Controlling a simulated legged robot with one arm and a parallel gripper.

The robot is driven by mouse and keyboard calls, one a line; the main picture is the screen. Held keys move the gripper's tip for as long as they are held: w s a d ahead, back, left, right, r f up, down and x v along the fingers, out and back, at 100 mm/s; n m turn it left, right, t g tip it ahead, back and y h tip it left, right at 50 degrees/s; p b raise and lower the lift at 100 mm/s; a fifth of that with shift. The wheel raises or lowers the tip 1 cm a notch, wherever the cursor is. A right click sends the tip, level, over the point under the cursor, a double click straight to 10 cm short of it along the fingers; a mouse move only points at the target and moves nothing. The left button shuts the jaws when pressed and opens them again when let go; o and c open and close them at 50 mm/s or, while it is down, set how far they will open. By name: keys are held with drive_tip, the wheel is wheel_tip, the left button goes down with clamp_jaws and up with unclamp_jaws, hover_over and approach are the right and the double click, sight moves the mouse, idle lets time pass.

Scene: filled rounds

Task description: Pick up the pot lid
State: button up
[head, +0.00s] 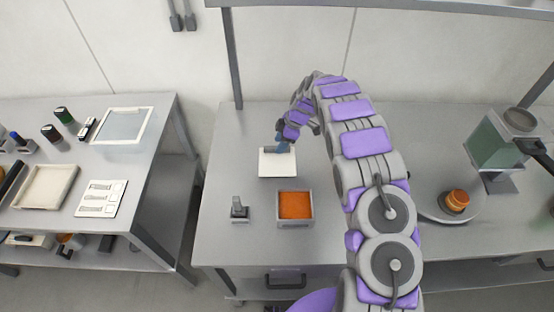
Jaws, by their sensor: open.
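A white square panel (277,164) lies on the middle bench near its back and may be the pot lid; I cannot be sure. A dark blue-grey part shows at its back edge. My gripper (280,144) is open, with its blue fingertips at or just above that back edge. I cannot tell whether they touch it. A square grey pot (295,223) with orange contents stands uncovered in front of the panel.
A small dark upright tool (238,208) stands left of the pot. A round tray (432,210) with an orange jar (455,200) and a greenish dispenser (497,145) are at right. A left bench (150,165) holds frames and stamps, across a gap.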

drive_tip(key=shift+x, duration=1.05)
drive_tip(key=shift+s, duration=0.1)
clamp_jaws()
